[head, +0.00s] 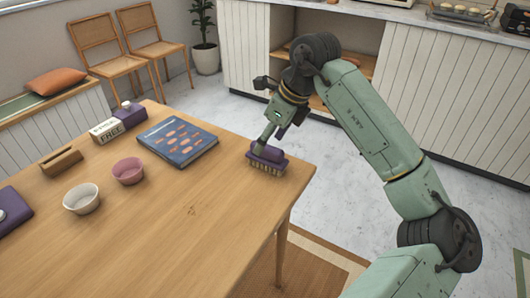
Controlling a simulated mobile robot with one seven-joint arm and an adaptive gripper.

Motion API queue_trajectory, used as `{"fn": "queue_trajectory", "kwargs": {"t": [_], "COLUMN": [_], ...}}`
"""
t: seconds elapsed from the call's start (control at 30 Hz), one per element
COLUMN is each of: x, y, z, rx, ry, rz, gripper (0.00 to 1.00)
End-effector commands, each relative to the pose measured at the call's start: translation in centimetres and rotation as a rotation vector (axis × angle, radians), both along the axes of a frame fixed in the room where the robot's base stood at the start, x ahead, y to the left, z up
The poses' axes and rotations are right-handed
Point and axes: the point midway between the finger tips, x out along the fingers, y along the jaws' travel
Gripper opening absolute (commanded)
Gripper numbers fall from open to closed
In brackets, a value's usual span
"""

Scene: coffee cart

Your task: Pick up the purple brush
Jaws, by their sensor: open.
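The purple brush (267,158) is at the right edge of the wooden table, with its pale bristles facing down toward the tabletop. My gripper (273,136) reaches down from above and stands right over the brush. It is open. A purple part shows beside the fingers, and the fingers partly cover the top of the brush. I cannot tell whether they touch it.
On the table (200,235) are a blue book (176,142), a pink bowl (128,171), a white bowl (82,199), a wooden holder (61,162) and a white block (106,130). The table's front middle is clear. Chairs (100,46) stand behind.

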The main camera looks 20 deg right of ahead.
Motion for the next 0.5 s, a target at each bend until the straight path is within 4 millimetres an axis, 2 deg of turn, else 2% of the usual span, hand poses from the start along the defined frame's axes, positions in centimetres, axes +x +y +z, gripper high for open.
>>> {"fn": "queue_trajectory", "kwargs": {"t": [0.1,0.27,0.5], "x": [0.4,0.9,2.2], "y": [0.4,0.6,1.3], "z": [-1.3,-2.3,-5.4], "rx": [0.001,0.002,0.003], "ry": [0.001,0.0,0.001], "rz": [0.001,0.001,0.002], "gripper": [0.58,0.58,0.58]}}
